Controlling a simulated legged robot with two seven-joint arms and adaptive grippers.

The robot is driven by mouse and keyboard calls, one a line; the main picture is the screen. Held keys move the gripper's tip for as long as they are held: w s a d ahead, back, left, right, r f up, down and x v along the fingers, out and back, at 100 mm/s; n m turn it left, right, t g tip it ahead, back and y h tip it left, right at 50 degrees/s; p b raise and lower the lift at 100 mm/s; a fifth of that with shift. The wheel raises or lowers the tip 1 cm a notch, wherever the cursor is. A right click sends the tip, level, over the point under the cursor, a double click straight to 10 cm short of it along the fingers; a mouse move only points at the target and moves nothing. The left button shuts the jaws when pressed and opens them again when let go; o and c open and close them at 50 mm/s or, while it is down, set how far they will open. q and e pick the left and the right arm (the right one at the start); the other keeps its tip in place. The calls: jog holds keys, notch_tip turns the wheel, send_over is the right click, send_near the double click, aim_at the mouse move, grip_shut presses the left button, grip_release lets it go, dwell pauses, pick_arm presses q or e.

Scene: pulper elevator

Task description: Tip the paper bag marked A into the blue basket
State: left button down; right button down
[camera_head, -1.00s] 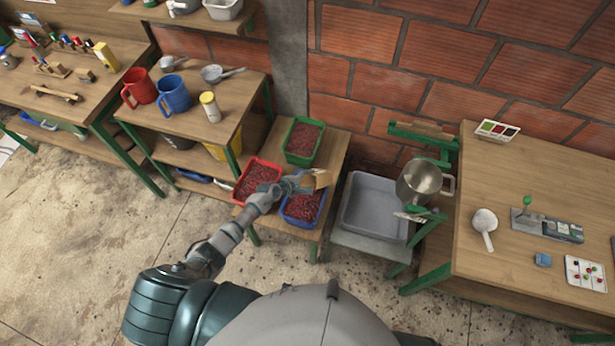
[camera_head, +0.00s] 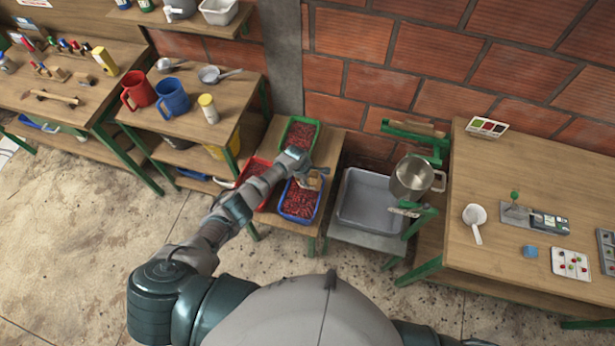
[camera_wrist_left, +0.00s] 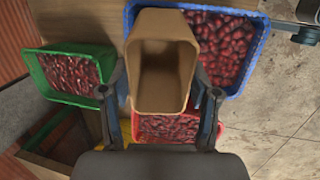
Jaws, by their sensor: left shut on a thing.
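The brown paper bag (camera_head: 315,181) is held over the far end of the blue basket (camera_head: 290,217), which holds red coffee cherries. My left gripper (camera_head: 306,176) is shut on the bag, one finger on each side in the left wrist view (camera_wrist_left: 162,92). There the bag (camera_wrist_left: 160,75) shows its open mouth and a bare brown inside; I see no cherries in it. The blue basket (camera_wrist_left: 263,45) lies beyond it, partly hidden by the bag. No letter A is readable on the bag. My right gripper is out of view.
A green basket (camera_head: 317,128) and a red basket (camera_head: 238,183), both with cherries, stand beside the blue one; my arm partly covers them. A grey tub (camera_head: 375,200) and a metal pot (camera_head: 412,178) stand to the right.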

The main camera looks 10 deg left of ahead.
pick_arm(q)
jog(key=shift+r+g+y, duration=0.4)
jog(key=shift+r+g, duration=0.15)
jog(key=shift+r, duration=0.7)
jog(key=shift+r+g+y, duration=0.4)
jog(key=shift+r+g, duration=0.15)
jog(key=shift+r, duration=0.7)
